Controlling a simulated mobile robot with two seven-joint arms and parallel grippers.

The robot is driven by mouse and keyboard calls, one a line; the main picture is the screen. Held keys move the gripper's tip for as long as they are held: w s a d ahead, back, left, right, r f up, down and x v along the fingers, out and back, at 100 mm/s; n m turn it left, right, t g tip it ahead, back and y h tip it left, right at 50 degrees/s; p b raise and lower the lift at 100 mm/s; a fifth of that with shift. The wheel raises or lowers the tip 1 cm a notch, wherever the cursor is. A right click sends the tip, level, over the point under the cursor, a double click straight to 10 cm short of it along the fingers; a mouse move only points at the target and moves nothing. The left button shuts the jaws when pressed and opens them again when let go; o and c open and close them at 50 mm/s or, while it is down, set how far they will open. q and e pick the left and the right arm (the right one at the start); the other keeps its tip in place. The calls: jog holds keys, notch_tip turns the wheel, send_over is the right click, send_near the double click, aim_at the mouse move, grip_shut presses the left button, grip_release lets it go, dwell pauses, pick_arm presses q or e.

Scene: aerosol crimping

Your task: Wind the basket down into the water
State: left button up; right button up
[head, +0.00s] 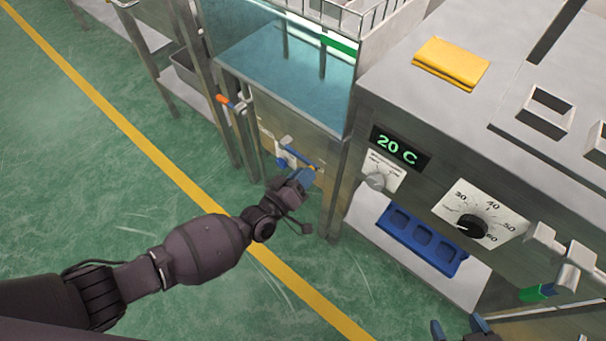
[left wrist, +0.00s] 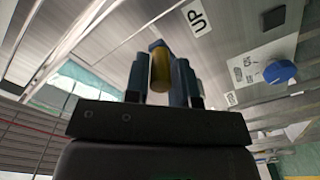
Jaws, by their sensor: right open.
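The wire basket (head: 345,14) shows in part at the top of the head view, at the water tank (head: 340,112); its lower part is hard to make out. Blue water (head: 275,65) shows through the tank's clear front. My left gripper (head: 307,177) is low at the tank's front panel, at the crank. In the left wrist view its blue fingers stand close on both sides of the yellow crank handle (left wrist: 159,68), shut on it. An UP label (left wrist: 198,17) is on the panel there. My right gripper (head: 460,328) is open and empty at the bottom edge.
A bench to the right has a 20 C display (head: 400,147), a dial (head: 472,227), a folded yellow cloth (head: 451,63) and a blue tray (head: 420,240). A blue knob (left wrist: 280,72) is beside the crank. An orange-handled valve (head: 224,99) is at the tank's left. The green floor is clear.

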pick_arm(q)
grip_shut()
jog(key=shift+a+r+n, duration=0.15)
jog(key=shift+r+n, duration=1.15)
jog(key=shift+n, duration=0.2)
jog(key=shift+w+a+r+n, duration=0.2)
jog(key=shift+r+n, duration=0.25)
jog(key=shift+r, duration=0.15)
jog(key=shift+w+a+r+n, duration=0.25)
jog(key=shift+r+n, duration=0.15)
jog(key=shift+r, duration=0.2)
jog(key=shift+w+a+r+n, duration=0.2)
jog(key=shift+r+n, duration=0.25)
jog(key=shift+r, duration=0.15)
jog(key=shift+o, duration=1.4)
grip_release()
jog(key=shift+o, duration=0.9)
jog(key=shift+f, duration=0.1)
